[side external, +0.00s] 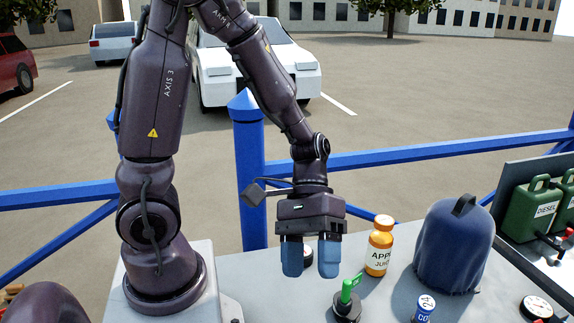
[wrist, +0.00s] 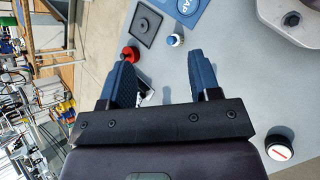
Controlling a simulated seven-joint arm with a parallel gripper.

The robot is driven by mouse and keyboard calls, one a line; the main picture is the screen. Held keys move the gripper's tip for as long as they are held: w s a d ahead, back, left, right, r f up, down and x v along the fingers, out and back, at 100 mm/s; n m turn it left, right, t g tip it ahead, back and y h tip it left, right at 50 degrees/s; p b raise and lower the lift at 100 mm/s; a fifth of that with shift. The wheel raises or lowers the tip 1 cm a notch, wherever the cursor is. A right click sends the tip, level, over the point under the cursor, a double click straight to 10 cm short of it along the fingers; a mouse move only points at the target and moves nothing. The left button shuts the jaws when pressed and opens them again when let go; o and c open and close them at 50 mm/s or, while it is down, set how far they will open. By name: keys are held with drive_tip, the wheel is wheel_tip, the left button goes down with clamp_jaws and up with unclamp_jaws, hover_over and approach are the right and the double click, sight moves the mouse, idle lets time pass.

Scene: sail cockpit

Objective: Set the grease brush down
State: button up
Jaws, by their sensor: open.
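I cannot make out a grease brush in either view. My gripper (side external: 310,272) points down over the grey table in the side view, with its two blue fingers apart. In the wrist view, the fingers of my gripper (wrist: 158,68) are also apart, and no object is clearly held between them. A small black and white item (wrist: 146,88) shows beside the inner side of the left finger; I cannot tell what it is. The fingers and palm hide part of the table below.
A dark blue covered object (side external: 453,247) stands right, with green diesel cans (side external: 540,210) beyond. A blue railing (side external: 420,155) runs behind.

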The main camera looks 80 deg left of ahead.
drive_tip(key=s+a+r+m+t+y, duration=0.1)
drive_tip(key=a+r+m+t+y, duration=0.2)
drive_tip(key=r, duration=0.4)
drive_tip(key=a+r+m+t+y, duration=0.3)
drive_tip(key=r+t+y, duration=0.2)
drive_tip(key=r, duration=0.1)
drive_tip(key=shift+s+a+r, duration=0.35)
drive_tip(key=shift+a+r, duration=0.05)
